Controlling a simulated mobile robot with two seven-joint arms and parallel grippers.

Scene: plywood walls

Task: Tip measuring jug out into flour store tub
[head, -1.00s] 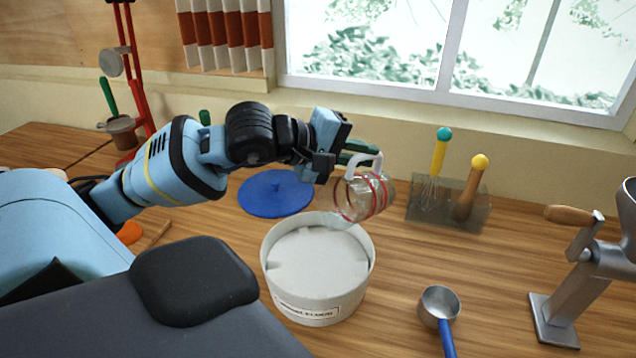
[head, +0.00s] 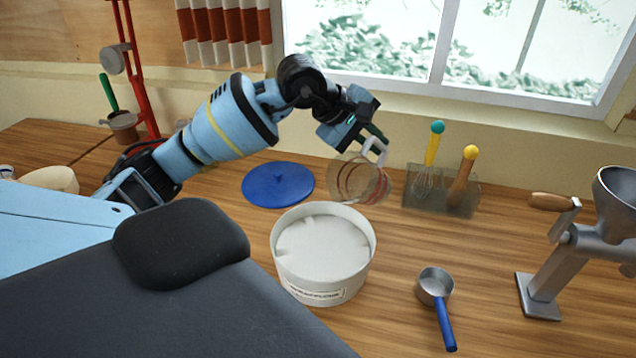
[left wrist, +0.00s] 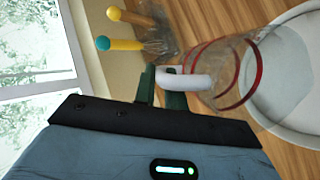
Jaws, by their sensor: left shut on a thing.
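The measuring jug (head: 358,181) is clear with red bands and a white handle. The flour store tub (head: 318,292) is round, white and labelled at the front, open, with white contents inside. I cannot make out any contents in the jug. My right gripper is not in view.
A blue lid (head: 278,185) lies behind the tub at left. A holder (head: 440,200) with a whisk and a wooden tool stands behind at right. A metal scoop (head: 436,288) and a grinder (head: 565,245) stand right on the wooden counter.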

